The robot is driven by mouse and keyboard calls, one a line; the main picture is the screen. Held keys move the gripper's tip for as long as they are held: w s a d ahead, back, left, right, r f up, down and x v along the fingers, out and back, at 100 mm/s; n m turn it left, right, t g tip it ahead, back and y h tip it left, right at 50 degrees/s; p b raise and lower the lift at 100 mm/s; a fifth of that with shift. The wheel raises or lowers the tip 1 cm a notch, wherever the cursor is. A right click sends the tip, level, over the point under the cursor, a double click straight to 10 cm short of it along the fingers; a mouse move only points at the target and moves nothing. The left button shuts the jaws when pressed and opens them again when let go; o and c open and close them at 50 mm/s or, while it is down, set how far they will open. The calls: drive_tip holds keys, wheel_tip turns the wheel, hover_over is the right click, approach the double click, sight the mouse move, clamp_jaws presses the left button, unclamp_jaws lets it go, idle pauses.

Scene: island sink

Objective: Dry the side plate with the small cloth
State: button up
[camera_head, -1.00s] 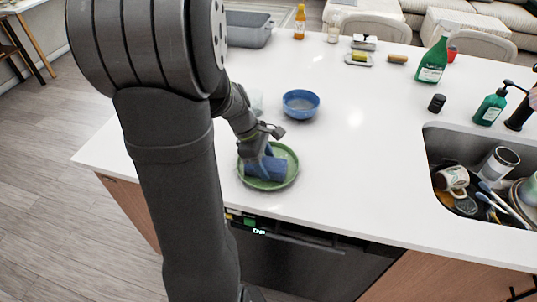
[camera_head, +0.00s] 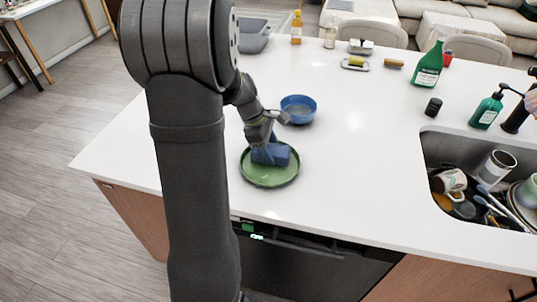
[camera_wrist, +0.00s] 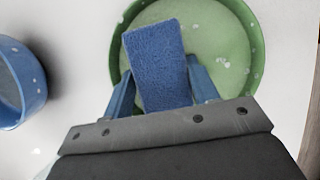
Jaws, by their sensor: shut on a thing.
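The side plate (camera_head: 270,179) is green and lies flat on the white counter near its front edge. In the wrist view the plate (camera_wrist: 251,28) shows light droplet-like spots on its surface. The small cloth (camera_head: 272,154) is blue and sits over the plate's far half; it also shows in the wrist view (camera_wrist: 156,65). My gripper (camera_head: 268,148) is above the plate, with its blue fingers on either side of the cloth in the wrist view (camera_wrist: 160,80), shut on it. The cloth hides part of the plate. I cannot tell whether the cloth touches it.
A blue bowl (camera_head: 298,109) stands just behind the plate. The sink (camera_head: 430,150), full of dishes, is at the right. A green bottle (camera_head: 428,65), a soap dispenser (camera_head: 487,110) and a dark small jar (camera_head: 433,107) stand near it. The counter between plate and sink is clear.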

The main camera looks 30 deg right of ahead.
drive_tip(key=shift+w+d, duration=0.6)
drive_tip(key=shift+s+a, duration=3.45)
drive_tip(key=shift+a, duration=0.05)
drive_tip(key=shift+w+d, duration=3.5)
drive_tip(key=shift+d, duration=0.05)
drive_tip(key=shift+s+a, duration=3.55)
drive_tip(key=shift+a, duration=0.05)
drive_tip(key=shift+w+d, duration=3.4)
drive_tip(key=shift+d, duration=0.05)
drive_tip(key=shift+w+d+r, duration=0.1)
drive_tip(key=shift+w+d, duration=0.05)
drive_tip(key=shift+w, duration=0.05)
wheel_tip(320, 180, up, 10)
drive_tip(key=shift+s+f, duration=0.1)
drive_tip(key=shift+f, duration=0.15)
